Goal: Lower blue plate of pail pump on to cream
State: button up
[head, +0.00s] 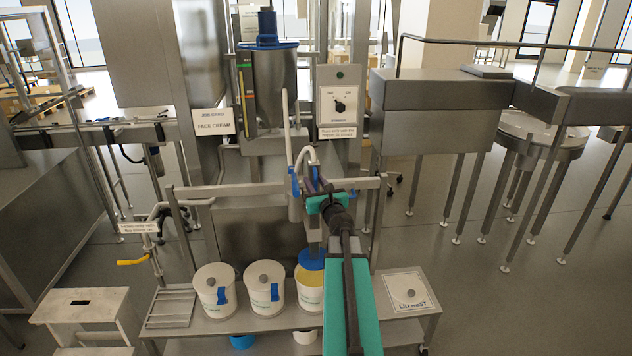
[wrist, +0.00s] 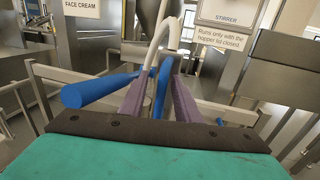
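The pail pump's blue plate (head: 311,260) is at the mouth of the open white pail (head: 308,305), at the right of the pail row. Yellowish cream (head: 309,278) shows in front of the plate. I cannot tell whether plate and cream touch. The grey pump column (head: 313,238) rises from the plate. My gripper (head: 315,192) is up at the pump's top, where a blue handle and white hose (head: 286,128) show. In the wrist view, my gripper's fingers (wrist: 163,80) are on either side of a blue handle bar (wrist: 164,88) and appear closed on it.
Two lidded white pails (head: 214,292) (head: 264,290) stand left of the open pail on a metal bench. A square white lid or board (head: 408,290) lies at the right. A metal rail frame (head: 230,192) stands behind the pails. A step stool (head: 82,312) is at the left.

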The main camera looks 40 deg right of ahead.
jog(key=shift+d, duration=0.15)
grip_shut()
